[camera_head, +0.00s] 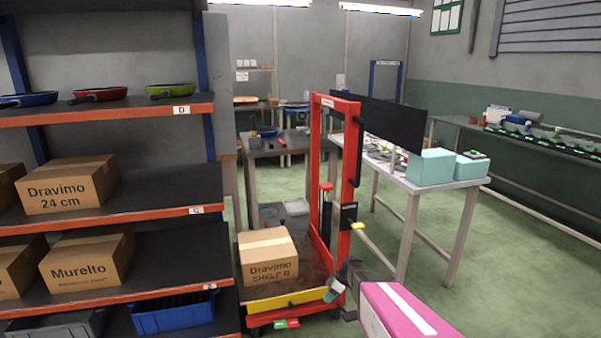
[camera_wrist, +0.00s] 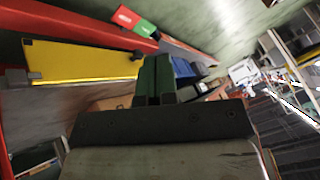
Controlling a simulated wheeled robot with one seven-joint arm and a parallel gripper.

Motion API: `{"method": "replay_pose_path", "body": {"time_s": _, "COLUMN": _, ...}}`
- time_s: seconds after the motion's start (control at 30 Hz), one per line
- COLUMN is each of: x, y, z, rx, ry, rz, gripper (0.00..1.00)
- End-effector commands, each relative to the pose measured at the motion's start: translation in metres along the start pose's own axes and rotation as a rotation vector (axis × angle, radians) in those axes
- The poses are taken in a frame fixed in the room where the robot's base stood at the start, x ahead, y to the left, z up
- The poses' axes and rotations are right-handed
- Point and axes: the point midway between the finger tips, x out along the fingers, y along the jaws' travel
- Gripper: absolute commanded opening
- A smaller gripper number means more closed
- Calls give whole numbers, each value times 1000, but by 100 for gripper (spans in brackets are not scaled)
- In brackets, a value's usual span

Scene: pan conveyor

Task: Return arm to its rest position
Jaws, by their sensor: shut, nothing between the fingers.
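My gripper (camera_head: 331,294) shows small in the head view, low in the middle, in front of the right end of the yellow bar on the red cart. In the wrist view my gripper (camera_wrist: 155,64) has its two green fingers side by side and together, with nothing visible between them. The yellow bar (camera_wrist: 85,62) and the red frame (camera_wrist: 90,27) of the cart are close by in that view. I cannot tell whether the gripper touches the cart.
The red cart (camera_head: 316,160) carries a cardboard box (camera_head: 267,257) labelled Dravimo SHELF B. A shelf rack (camera_head: 110,113) with pans, boxes and a blue bin (camera_head: 173,315) stands left. A table (camera_head: 463,184) with teal boxes stands right. Green floor is clear beyond it.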

Motion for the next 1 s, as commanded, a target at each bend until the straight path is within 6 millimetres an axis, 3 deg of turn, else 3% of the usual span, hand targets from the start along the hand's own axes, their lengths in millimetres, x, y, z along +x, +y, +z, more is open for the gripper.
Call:
{"method": "replay_pose_path", "body": {"time_s": 0.03, "x": -16, "y": -26, "z": -1, "rx": 80, "ry": -36, "rz": 25, "gripper": 0}}
{"method": "replay_pose_path", "body": {"time_s": 0.3, "x": -77, "y": -106, "z": 2, "rx": 551, "ry": -186, "rz": 214, "gripper": 0}}
{"method": "replay_pose_path", "body": {"time_s": 0.6, "x": -141, "y": -189, "z": 12, "rx": 1027, "ry": -216, "rz": 509, "gripper": 0}}
{"method": "replay_pose_path", "body": {"time_s": 0.8, "x": -162, "y": -215, "z": 17, "rx": 1200, "ry": -186, "rz": 633, "gripper": 0}}
{"method": "replay_pose_path", "body": {"time_s": 1.0, "x": -167, "y": -217, "z": 17, "rx": 1238, "ry": -177, "rz": 660, "gripper": 0}}
